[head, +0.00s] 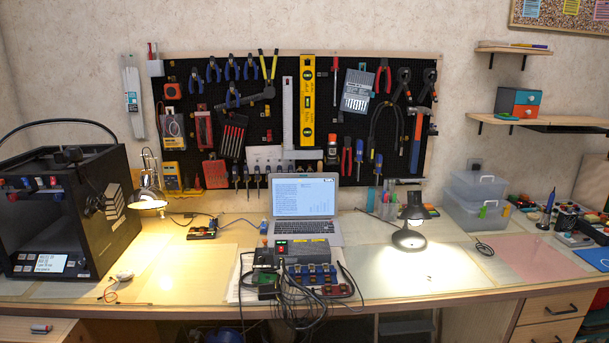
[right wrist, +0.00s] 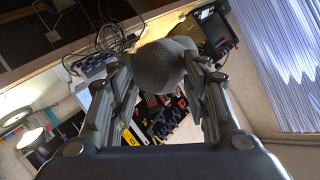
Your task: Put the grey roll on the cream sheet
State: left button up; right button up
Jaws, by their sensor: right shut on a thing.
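My right gripper (right wrist: 163,72) shows only in the right wrist view. Its fingers are shut on a rounded grey thing, which looks like the grey roll (right wrist: 162,60). The fingers hide parts of its sides. In the head view, the cream sheet (head: 196,276) lies flat on the desk at the left, between the black printer and the middle electronics, partly lit by a lamp. No roll is seen on it. Neither gripper shows in the head view, and my left gripper is in no frame.
A black 3D printer (head: 62,215) stands left of the sheet. A lit lamp (head: 147,195) stands behind it. Electronics with cables (head: 300,270) and a laptop (head: 304,195) fill the middle. A second lamp (head: 409,238) stands by a pale sheet (head: 440,272); a pink sheet (head: 515,258) lies further right.

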jog(key=shift+s+a+r+n+g, duration=0.3)
jog(key=shift+s+a+r, duration=0.05)
jog(key=shift+s, duration=0.25)
jog(key=w+d+f+m+t+h, duration=0.3)
jog(key=w+d+f+m+h, duration=0.3)
jog(key=w, duration=0.4)
jog(key=w+d+f+m+t+h, duration=0.3)
jog(key=w+d+f+m+h, duration=0.1)
jog(key=w+f, duration=0.45)
jog(key=w+a+m+h, duration=0.2)
jog(key=w+a, duration=0.4)
jog(key=w, duration=0.4)
jog(key=shift+a+f+h, duration=0.25)
jog(key=shift+f+h, duration=0.15)
jog(key=shift+h, duration=0.1)
